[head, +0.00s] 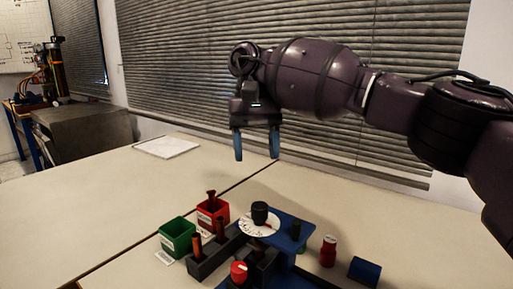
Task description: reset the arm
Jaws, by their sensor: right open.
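My right gripper (256,156) hangs above the table with its two blue fingers apart, pointing down and empty. Its arm comes in from the right. Below it, nearer to me, stands the gauge rig with a white dial (257,227) that has a black knob (260,210) on top. A blue plate (289,225) lies beside the dial and carries a dark peg (295,230). The gripper is well clear of the rig. My left gripper is not in the picture.
A green bin (177,237) and a red bin (210,212) stand left of the rig, with copper-coloured pegs (196,246) in a dark block. The left table is mostly clear.

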